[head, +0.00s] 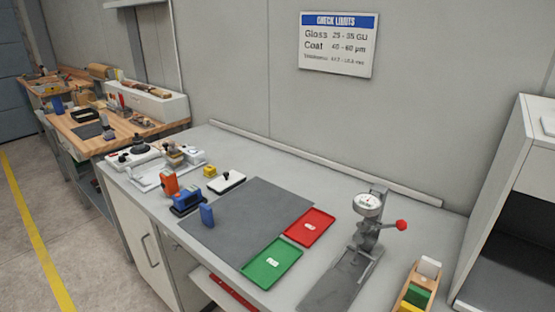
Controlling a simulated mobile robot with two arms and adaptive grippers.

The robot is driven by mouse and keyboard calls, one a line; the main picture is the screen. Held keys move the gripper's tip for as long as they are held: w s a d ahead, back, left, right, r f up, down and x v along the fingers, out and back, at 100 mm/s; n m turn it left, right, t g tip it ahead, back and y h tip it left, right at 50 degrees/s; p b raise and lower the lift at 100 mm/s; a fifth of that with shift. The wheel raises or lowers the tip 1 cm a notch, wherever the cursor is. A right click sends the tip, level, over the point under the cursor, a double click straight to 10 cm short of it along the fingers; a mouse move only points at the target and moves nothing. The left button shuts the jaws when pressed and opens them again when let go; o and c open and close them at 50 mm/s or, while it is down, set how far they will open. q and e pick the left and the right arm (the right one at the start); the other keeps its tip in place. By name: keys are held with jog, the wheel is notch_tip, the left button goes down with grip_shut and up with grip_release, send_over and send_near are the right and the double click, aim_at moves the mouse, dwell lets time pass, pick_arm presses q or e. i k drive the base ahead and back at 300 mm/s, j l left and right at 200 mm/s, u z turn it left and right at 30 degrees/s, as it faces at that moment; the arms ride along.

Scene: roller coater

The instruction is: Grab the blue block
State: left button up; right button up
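A small blue block (207,215) stands upright at the left edge of the dark grey mat (258,212) on the grey worktop. It is just right of a blue device with a dark base (184,200), close to it; I cannot tell whether they touch. Neither of my grippers shows in the head view.
A red tray (309,227) and a green tray (271,263) lie right of the mat. A dial gauge on a stand (367,207) stands farther right, near a wooden rack of coloured blocks (418,288). An orange item (170,183) and a yellow block (210,171) are behind the block.

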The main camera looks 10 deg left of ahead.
aim_at(206, 213)
jog(key=i+j+u, duration=0.1)
jog(key=j, duration=0.55)
jog(key=i+j, duration=0.1)
jog(key=j, duration=0.55)
jog(key=u, duration=0.05)
